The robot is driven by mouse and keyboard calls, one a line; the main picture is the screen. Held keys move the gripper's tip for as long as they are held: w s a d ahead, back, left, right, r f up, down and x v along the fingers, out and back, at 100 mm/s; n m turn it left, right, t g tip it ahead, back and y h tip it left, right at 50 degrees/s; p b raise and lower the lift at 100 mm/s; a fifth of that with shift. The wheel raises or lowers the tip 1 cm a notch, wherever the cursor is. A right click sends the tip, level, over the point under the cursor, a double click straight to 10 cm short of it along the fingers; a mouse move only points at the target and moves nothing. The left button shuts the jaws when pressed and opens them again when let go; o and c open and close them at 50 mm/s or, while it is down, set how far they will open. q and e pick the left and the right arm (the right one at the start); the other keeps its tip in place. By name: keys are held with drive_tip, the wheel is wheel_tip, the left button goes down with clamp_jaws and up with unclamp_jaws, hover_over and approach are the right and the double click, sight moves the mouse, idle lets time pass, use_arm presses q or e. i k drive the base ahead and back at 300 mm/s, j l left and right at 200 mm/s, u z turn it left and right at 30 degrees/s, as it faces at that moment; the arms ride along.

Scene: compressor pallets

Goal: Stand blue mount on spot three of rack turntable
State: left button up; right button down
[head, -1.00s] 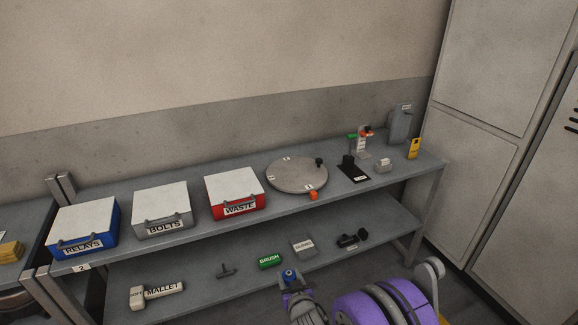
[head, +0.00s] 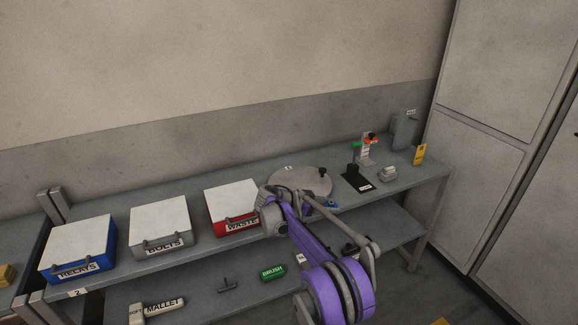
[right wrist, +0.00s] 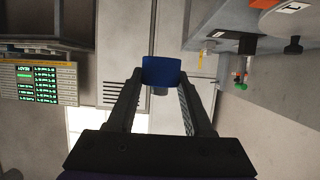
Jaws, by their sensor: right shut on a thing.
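The blue mount (right wrist: 160,70) is between the fingers of my right gripper (right wrist: 160,82), which is shut on it. My right gripper (head: 322,206) is there too, in front of the round grey turntable (head: 304,182). The mount is apart from the turntable in the wrist view, where the disc (right wrist: 292,20) is at the upper right. My right arm hides the disc's front left. A black knob (head: 323,172) stands on the disc's right. My left gripper is not in view.
The red WASTE box (head: 232,196) is close left of my right arm. A black stand (head: 356,180), a grey block (head: 388,174) and a yellow tag (head: 420,155) are right of the turntable. A lower shelf holds a green BRUSH block (head: 273,272).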

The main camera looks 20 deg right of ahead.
sight(294, 175)
drive_tip(key=i, duration=1.2)
